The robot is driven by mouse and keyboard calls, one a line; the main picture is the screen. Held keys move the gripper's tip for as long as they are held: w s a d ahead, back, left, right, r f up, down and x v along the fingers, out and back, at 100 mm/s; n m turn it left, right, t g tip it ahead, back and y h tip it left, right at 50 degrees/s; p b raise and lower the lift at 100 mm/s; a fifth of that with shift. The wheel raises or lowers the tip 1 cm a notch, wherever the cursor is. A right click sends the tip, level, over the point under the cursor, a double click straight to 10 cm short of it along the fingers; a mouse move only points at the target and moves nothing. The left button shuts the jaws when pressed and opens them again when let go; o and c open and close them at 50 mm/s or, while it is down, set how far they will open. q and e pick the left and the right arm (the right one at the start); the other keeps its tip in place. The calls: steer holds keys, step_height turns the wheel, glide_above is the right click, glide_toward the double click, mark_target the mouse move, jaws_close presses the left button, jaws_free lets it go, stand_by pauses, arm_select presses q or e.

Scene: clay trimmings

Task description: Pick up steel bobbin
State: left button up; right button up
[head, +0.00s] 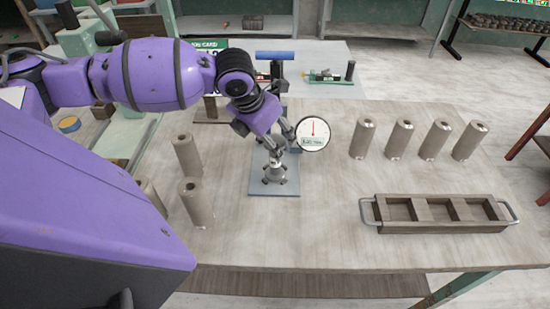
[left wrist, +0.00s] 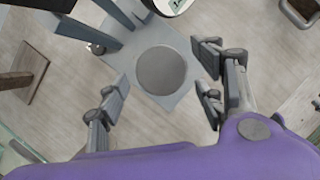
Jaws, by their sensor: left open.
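My left gripper (head: 276,160) is open above the grey base plate (head: 262,187) of a dial gauge stand. In the left wrist view its fingers (left wrist: 162,82) are spread either side of a plain round grey disc (left wrist: 161,70) on the plate. No bobbin shows between the fingers. Several grey-brown bobbins with a hole in the top stand upright: a row on the right, with its leftmost (head: 362,139), and two on the left, one farther back (head: 187,156) and one nearer (head: 196,204). Another on the left is partly hidden by my arm. Which one is the steel bobbin I cannot tell.
The round dial (head: 313,134) stands close right of my left gripper. A wooden tray (head: 440,227) with three empty compartments and metal handles lies at the front right. A green tool (head: 328,76) lies on a mat at the back. The front middle of the table is clear.

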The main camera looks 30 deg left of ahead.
arm_select(q)
steer(key=x, duration=0.2)
steer(key=shift+w+f, duration=0.35)
steer(key=shift+f, duration=0.15)
steer(key=c, duration=1.2)
jaws_close()
arm_select(e)
steer(key=shift+w+a+r, duration=0.25)
steer(key=shift+w, duration=0.2)
